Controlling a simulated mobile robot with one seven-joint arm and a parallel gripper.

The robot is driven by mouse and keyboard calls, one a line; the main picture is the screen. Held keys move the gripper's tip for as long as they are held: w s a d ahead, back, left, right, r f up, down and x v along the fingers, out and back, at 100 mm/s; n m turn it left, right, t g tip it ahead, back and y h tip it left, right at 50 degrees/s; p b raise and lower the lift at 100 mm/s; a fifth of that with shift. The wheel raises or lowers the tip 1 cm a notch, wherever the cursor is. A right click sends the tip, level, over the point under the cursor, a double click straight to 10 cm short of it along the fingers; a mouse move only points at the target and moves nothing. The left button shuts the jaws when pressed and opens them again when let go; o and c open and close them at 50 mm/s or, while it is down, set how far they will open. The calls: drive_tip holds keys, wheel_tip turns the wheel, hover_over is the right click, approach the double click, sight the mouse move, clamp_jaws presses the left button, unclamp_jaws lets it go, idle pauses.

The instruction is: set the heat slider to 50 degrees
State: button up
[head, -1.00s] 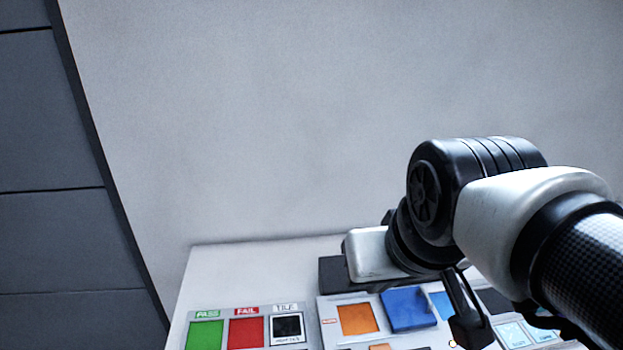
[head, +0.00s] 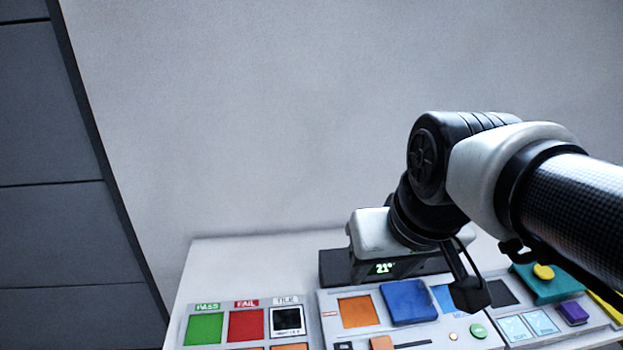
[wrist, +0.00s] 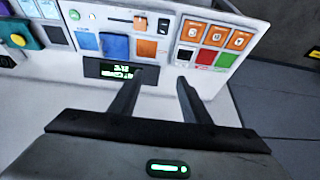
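The heat slider has an orange knob (head: 382,343) at the left end of a dark track (head: 412,345), at the bottom edge of the head view. In the wrist view the orange knob (wrist: 140,20) is at the top, with its track running left. A dark display (head: 384,268) behind the panel reads 21° in green; it also shows in the wrist view (wrist: 108,70). My gripper (wrist: 161,77) is open and empty, fingers spread, with its tips near the display end of the desk and apart from the slider.
Around the slider lie an orange square (head: 357,311), a raised blue tile (head: 408,302) and a green button (head: 478,330). A teal block (head: 548,283) with a yellow button and a purple block (head: 573,313) are at right.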

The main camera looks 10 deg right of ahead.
sight(383, 346)
drive_tip(key=o, duration=0.3)
drive_tip(key=w+d+f+g+b, duration=0.1)
drive_tip(key=w+d+f+b, duration=0.1)
drive_tip(key=f, duration=0.4)
drive_tip(key=w+d+f+g+b, duration=0.2)
drive_tip(key=w+d+f+b, duration=0.1)
drive_tip(key=f, duration=0.3)
drive_tip(key=w+d+f+g+b, duration=0.1)
drive_tip(key=w+d+f+b, duration=0.2)
drive_tip(key=f, duration=0.2)
drive_tip(key=shift+w+d+f+g, duration=0.1)
drive_tip(key=shift+w+f+g, duration=0.2)
drive_tip(key=shift+f+g, duration=0.1)
wheel_tip(383, 346, down, 17)
drive_tip(key=b, duration=0.3)
drive_tip(key=shift+b, duration=0.3)
clamp_jaws()
drive_tip(key=d+b, duration=0.2)
drive_tip(key=d, duration=0.8)
drive_tip(key=shift+d+b, duration=0.15)
drive_tip(key=shift+b, duration=0.2)
drive_tip(key=shift+d, duration=0.1)
